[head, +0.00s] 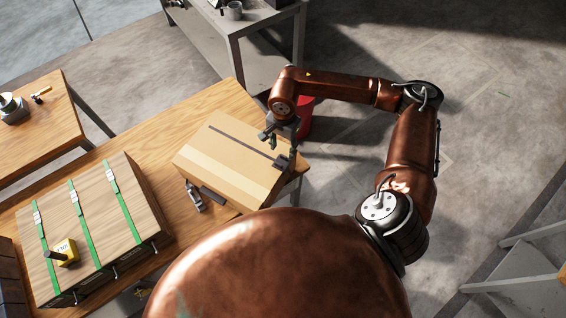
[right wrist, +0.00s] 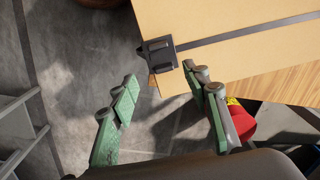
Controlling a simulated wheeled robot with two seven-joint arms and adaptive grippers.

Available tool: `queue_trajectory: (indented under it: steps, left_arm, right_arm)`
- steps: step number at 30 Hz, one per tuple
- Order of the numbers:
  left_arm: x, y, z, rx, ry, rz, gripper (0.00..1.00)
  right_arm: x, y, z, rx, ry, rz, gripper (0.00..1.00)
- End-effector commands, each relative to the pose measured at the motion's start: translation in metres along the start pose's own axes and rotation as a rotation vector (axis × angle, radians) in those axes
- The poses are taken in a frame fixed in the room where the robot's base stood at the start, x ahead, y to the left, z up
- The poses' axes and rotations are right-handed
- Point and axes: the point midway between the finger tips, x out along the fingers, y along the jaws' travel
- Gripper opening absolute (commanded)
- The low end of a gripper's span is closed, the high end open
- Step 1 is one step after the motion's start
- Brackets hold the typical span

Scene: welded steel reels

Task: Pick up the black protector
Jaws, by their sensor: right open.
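A black protector (head: 281,162) sits on the right edge of a cardboard box (head: 205,157), at the end of a dark strap (head: 235,137). In the right wrist view the protector (right wrist: 158,54) shows at the box's corner edge, just beyond the fingertips. My right gripper (head: 282,143) is above that edge of the box, close to the protector. In the right wrist view its green-padded fingers (right wrist: 159,75) are spread apart with nothing between them. A second black piece (head: 212,196) lies by the box's near side. My left gripper is not in view.
The box rests on a wooden table (head: 232,95). A metal tool (head: 194,197) lies by the box. A red container (right wrist: 240,124) is beside the table.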

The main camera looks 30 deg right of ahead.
Motion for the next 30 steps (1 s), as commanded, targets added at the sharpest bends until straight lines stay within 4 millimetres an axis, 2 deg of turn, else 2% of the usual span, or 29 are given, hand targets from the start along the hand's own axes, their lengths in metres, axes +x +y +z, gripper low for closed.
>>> queue_trajectory:
  steps: [2, 11, 18, 27, 30]
  left_arm:
    - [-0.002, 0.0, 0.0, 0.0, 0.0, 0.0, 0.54]
    - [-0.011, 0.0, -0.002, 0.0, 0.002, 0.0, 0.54]
    - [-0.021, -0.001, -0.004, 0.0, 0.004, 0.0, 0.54]
    - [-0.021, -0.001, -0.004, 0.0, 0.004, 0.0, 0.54]
    - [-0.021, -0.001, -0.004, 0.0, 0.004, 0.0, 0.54]
  right_arm:
    - [0.005, 0.003, -0.006, -0.001, 0.017, 0.012, 0.43]
    - [0.036, 0.0, -0.008, -0.002, 0.013, 0.012, 0.43]
    - [0.069, -0.003, -0.012, -0.001, 0.013, 0.011, 0.43]
    - [0.076, -0.003, -0.012, -0.001, 0.013, 0.009, 0.43]
    - [0.076, -0.003, -0.012, -0.001, 0.013, 0.009, 0.38]
